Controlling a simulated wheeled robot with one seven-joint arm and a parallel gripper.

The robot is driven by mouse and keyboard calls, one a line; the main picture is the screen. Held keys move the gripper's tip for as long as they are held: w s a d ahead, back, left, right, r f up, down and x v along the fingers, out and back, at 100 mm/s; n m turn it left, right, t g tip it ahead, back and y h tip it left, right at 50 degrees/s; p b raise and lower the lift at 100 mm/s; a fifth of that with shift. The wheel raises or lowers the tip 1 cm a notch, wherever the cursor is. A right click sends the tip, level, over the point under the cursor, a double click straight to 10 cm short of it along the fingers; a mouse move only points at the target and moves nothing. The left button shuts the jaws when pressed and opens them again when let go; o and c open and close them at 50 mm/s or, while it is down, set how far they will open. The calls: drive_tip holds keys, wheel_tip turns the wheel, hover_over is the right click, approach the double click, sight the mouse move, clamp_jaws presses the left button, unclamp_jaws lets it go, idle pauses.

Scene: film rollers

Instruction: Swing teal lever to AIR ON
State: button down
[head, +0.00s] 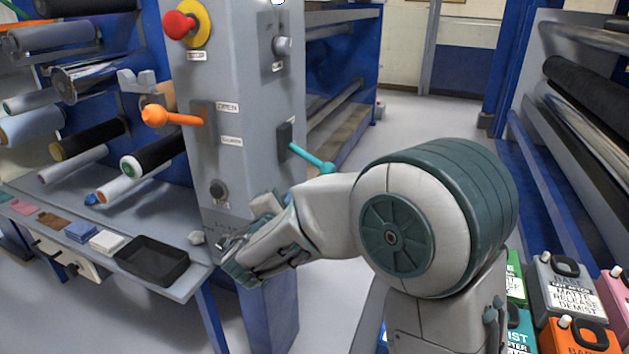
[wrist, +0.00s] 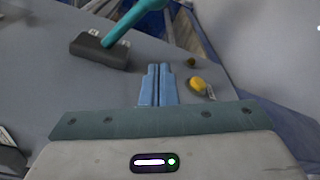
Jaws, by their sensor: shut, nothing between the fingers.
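The teal lever (head: 312,158) juts out from a dark mounting plate (head: 285,141) on the right face of the grey control column. Its ball end points down and to the right, toward my arm. The wrist view shows the lever (wrist: 122,20) at the upper left, rising from its dark base (wrist: 100,52). My gripper (head: 226,248) is low in front of the column, below the lever and apart from it. In the wrist view my gripper (wrist: 165,68) has its blue fingers together and empty, right of the lever base. The labels by the lever are too small to read.
An orange lever (head: 172,117) and a red knob (head: 179,25) are on the column's left face. A shelf with a black tray (head: 147,261) stands left of my gripper. A yellow knob (wrist: 197,84) lies close right of my fingers. Jugs (head: 567,285) stand at the lower right.

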sight(315, 160)
drive_tip(key=shift+w, duration=0.1)
drive_tip(key=r+x, duration=0.1)
drive_tip(key=x, duration=0.9)
drive_tip(key=s+d, duration=0.1)
drive_tip(key=s+d+r, duration=0.1)
drive_tip(key=d, duration=0.1)
drive_tip(key=shift+d+r, duration=0.1)
drive_tip(key=shift+d, duration=0.05)
